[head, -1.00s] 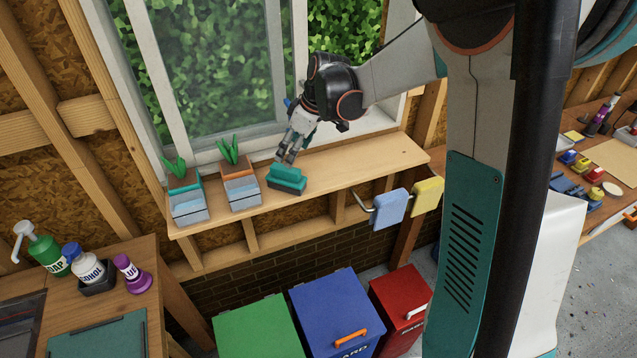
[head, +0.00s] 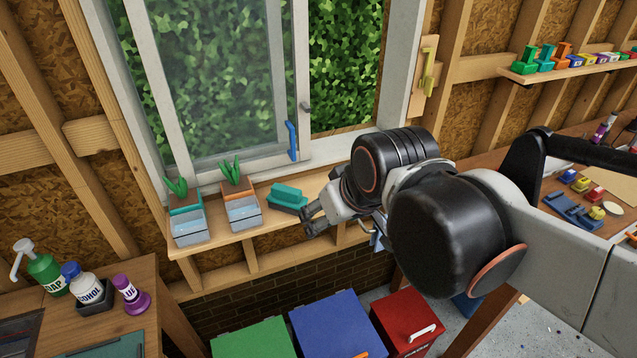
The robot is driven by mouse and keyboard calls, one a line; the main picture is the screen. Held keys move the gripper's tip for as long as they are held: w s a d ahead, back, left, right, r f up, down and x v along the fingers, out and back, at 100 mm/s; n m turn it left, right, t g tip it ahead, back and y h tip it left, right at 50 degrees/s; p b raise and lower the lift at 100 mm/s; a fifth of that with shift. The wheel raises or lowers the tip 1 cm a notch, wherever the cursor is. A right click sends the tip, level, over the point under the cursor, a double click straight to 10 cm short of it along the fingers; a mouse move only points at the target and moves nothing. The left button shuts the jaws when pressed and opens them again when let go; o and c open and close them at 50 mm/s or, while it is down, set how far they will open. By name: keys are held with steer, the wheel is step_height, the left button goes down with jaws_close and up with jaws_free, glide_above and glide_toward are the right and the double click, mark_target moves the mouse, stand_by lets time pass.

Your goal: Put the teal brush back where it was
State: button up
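The teal brush (head: 288,194) is on the wooden window shelf (head: 262,238), to the right of the two planters. It has a lighter teal upper part above a darker teal lower part; I cannot tell whether the lower part is a separate holder. My gripper (head: 310,219) is just to the right and front of the brush, low over the shelf, its fingers pointing left. A small gap seems to lie between the fingertips and the brush. I see nothing held in the gripper. The finger opening is too small and angled to judge.
Two planters (head: 188,228) (head: 242,213) stand on the shelf left of the brush. The window has a blue handle (head: 291,141) behind the shelf. Green (head: 252,341), blue (head: 336,325) and red (head: 408,320) bins stand below. Bottles (head: 88,286) stand on a bench at left.

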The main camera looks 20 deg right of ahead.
steer(key=s, duration=0.1)
steer(key=s+f+m, duration=0.1)
steer(key=s, duration=0.1)
steer(key=shift+d+f+t, duration=0.1)
steer(key=shift+t, duration=0.2)
stand_by(1.1)
